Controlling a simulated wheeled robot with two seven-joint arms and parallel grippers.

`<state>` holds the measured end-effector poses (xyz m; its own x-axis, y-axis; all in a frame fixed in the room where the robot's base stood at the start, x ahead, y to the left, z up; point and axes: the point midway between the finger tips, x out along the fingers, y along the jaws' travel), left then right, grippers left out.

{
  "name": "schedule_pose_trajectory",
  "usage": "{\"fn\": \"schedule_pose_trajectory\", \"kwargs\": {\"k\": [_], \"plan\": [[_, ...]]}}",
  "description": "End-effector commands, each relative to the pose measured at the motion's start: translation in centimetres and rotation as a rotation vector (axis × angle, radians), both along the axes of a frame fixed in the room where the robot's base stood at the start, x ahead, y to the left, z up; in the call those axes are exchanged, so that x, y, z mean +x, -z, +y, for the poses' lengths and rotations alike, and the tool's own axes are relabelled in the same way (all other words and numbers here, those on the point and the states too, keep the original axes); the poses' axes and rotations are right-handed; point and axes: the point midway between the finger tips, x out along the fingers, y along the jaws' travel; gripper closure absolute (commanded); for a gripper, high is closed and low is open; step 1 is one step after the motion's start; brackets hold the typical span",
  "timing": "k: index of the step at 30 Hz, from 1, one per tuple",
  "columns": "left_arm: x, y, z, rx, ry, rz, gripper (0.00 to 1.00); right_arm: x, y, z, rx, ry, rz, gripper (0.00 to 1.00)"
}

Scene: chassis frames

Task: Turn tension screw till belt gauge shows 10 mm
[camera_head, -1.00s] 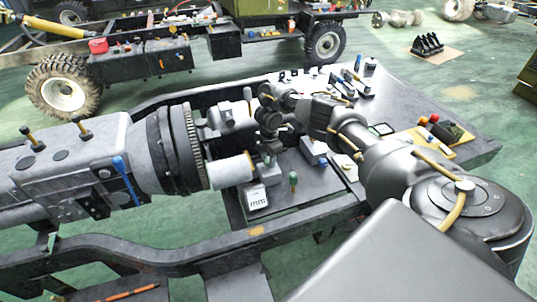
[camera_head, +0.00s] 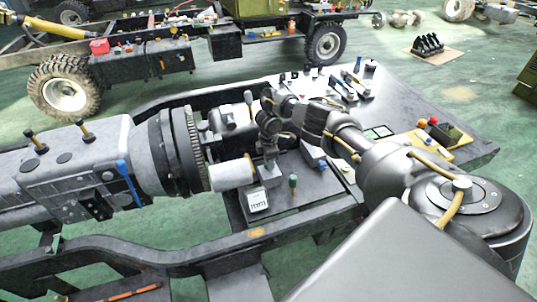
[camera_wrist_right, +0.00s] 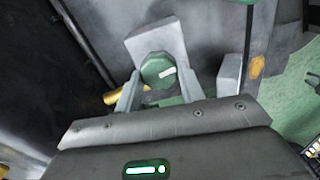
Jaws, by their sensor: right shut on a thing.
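My right gripper (camera_head: 268,158) reaches down over a small grey block (camera_head: 270,176) in the head view. In the right wrist view the gripper (camera_wrist_right: 158,88) is shut on a round green knob (camera_wrist_right: 155,66) with a white mark, which I take for the tension screw. A pale block lies behind the knob. The small white gauge (camera_head: 257,199) stands just in front of the grey block; its dark marks are too small to read. I cannot make out the belt. My left gripper is not in view.
A pale roller (camera_head: 233,174) and a large grey gearbox (camera_head: 85,165) lie left of the gripper. A green-topped peg (camera_head: 293,182) stands just right of the gauge. A yellow tray (camera_head: 425,143) with coloured buttons lies further right. The dark chassis rail (camera_head: 170,252) runs in front.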

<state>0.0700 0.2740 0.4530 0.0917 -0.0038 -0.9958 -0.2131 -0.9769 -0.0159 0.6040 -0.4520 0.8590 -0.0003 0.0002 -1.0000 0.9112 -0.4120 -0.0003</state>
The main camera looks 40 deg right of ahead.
Motion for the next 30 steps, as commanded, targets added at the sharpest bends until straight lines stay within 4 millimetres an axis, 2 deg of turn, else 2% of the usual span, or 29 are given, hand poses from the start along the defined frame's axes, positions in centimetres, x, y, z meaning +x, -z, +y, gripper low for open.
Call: {"fn": "schedule_pose_trajectory", "kwargs": {"k": [5,6,11,19,22,26,30], "plan": [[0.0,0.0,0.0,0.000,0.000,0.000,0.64,0.0,0.0,-0.1,-0.003,0.000,-0.001,0.84],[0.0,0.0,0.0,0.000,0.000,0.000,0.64,0.0,0.0,-0.1,-0.003,0.000,-0.001,0.60],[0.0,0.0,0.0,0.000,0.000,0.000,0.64,0.0,0.0,-0.1,-0.001,0.000,0.000,0.40],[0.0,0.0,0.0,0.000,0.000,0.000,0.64,0.0,-0.1,0.0,0.000,-0.001,-0.001,0.40],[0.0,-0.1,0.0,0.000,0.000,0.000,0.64,0.0,-0.7,0.0,0.000,-0.001,-0.001,0.40],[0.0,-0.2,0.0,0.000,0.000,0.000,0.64,0.2,-2.7,-0.1,0.001,-0.003,-0.005,0.40],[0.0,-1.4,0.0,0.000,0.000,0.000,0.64,0.1,-5.9,-0.1,-0.002,-0.003,-0.004,0.40]]}}
